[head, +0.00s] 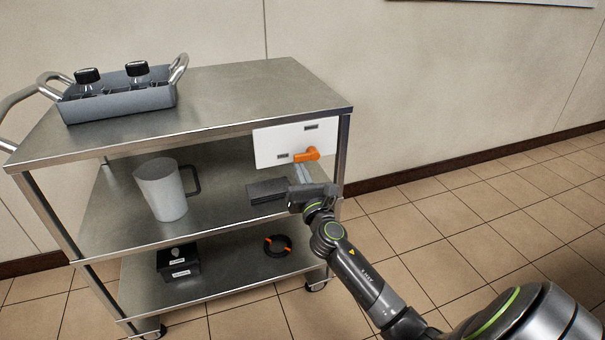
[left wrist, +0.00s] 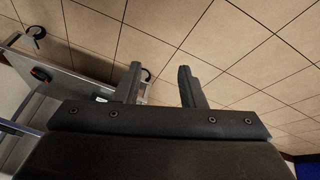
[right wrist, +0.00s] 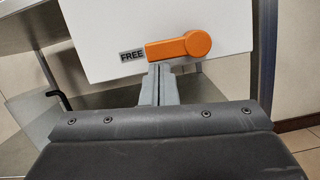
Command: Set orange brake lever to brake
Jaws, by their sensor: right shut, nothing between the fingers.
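The orange brake lever (head: 307,155) is mounted on a white panel (head: 270,146) at the cart's right end. In the right wrist view the lever (right wrist: 178,47) lies nearly level, its round hub at the right and its arm pointing left at the FREE label (right wrist: 132,55). A second dark label (head: 311,127) sits higher on the panel, too small to read. My right gripper (head: 301,172) is shut and empty, its fingertips just below the lever arm; whether they touch it, I cannot tell. My left gripper (left wrist: 158,80) is open and empty, seen only in the left wrist view.
The steel cart (head: 232,88) carries a grey caddy (head: 120,104) with two bottles on top. A jug (head: 162,190) stands on the middle shelf, a black box (head: 178,263) and a dark ring (head: 277,246) on the bottom one. Tiled floor right of the cart is clear.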

